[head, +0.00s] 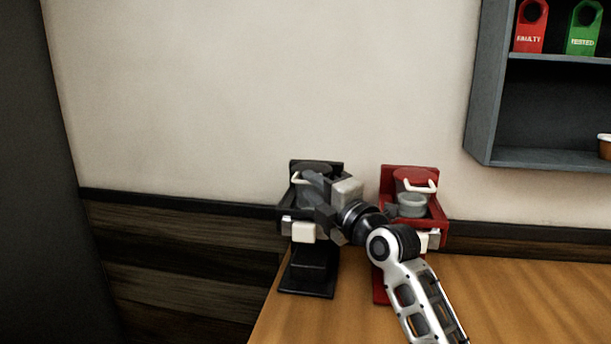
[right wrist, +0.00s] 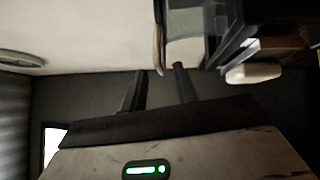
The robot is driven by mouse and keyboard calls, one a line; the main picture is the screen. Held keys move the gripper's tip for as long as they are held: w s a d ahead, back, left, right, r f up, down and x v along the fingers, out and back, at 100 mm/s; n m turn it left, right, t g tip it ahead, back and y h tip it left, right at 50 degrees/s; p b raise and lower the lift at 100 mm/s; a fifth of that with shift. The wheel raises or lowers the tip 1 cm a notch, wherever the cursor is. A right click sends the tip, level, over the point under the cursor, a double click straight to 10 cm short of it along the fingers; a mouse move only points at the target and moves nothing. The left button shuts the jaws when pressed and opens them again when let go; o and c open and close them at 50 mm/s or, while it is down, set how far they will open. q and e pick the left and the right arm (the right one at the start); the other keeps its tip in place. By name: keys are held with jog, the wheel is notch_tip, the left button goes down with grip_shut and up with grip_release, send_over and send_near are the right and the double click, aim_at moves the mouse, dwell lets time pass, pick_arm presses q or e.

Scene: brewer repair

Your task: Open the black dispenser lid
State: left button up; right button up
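The black dispenser (head: 306,270) stands at the left end of the wooden counter. Its dark lid (head: 322,166) is on top and looks closed, with a pale handle (head: 296,180) on its front. My right gripper (head: 310,182) is at the front of this lid, close to the handle, and partly hides the dispenser. In the right wrist view the two dark fingers (right wrist: 160,72) stand apart with a gap between them. A thin curved piece, probably the handle, shows at the fingertips; I cannot tell whether they touch it. My left gripper is not in view.
A red dispenser (head: 431,180) with a white handle and a grey cup (head: 411,204) stands just right, partly behind my right arm. A grey shelf (head: 540,158) with red (head: 530,28) and green (head: 583,30) tags hangs at upper right. The counter's (head: 530,300) right part is clear.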

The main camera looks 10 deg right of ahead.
aim_at(307, 183)
jog(key=x, duration=0.3)
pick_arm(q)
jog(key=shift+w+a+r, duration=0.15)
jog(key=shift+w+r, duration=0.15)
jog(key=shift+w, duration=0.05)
pick_arm(e)
jog(key=shift+w, duration=0.1)
